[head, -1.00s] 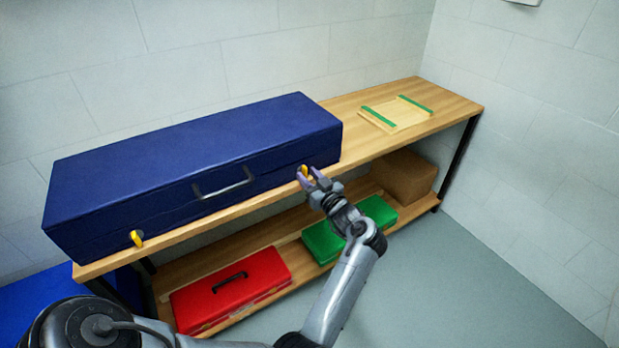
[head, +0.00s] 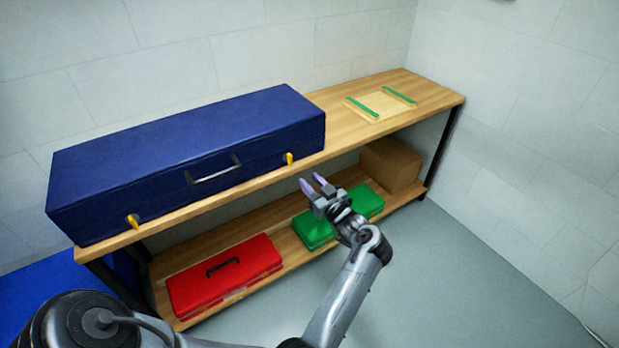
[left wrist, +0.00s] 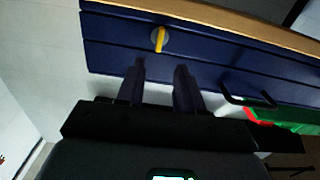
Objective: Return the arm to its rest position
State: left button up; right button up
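My left gripper (head: 312,184) is in front of the bench, to the right of and a little below the case's right-hand yellow latch (head: 290,159). Its fingers are apart with nothing between them, and it touches nothing. In the left wrist view the open fingers (left wrist: 160,75) point toward the dark blue case (left wrist: 125,40), with a yellow latch (left wrist: 159,38) beyond them. The long blue case (head: 180,150) lies closed on the bench top, with a metal handle (head: 213,170) and a second yellow latch (head: 132,221) on its front. My right gripper is not in view.
A wooden frame with green strips (head: 381,104) lies on the bench top (head: 345,135) at right. The lower shelf holds a red toolbox (head: 225,278), a green box (head: 312,232) and a cardboard box (head: 390,165). Open floor (head: 470,270) lies to the right.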

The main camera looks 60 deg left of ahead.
pick_arm(q)
jog(key=d+r+m+t+h+p, duration=0.4)
jog(key=d+m+t+h+p, duration=0.7)
jog(key=d+m+h, duration=0.15)
jog(key=s+d+m+g+h+p, duration=0.3)
jog(key=s+d+m+g, duration=0.1)
jog(key=s+d, duration=0.7)
jog(key=s+d+m+g+h+p, duration=0.35)
jog(key=s+d, duration=0.45)
jog(key=s, duration=0.6)
notch_tip(320, 180, up, 37)
jog(key=w+p, duration=0.1)
jog(key=p, duration=3.6)
jog(key=shift+f+y, duration=0.2)
jog(key=shift+y, duration=0.2)
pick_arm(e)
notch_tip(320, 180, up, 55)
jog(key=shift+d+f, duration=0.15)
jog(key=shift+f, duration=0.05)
pick_arm(q)
jog(key=shift+w, duration=0.1)
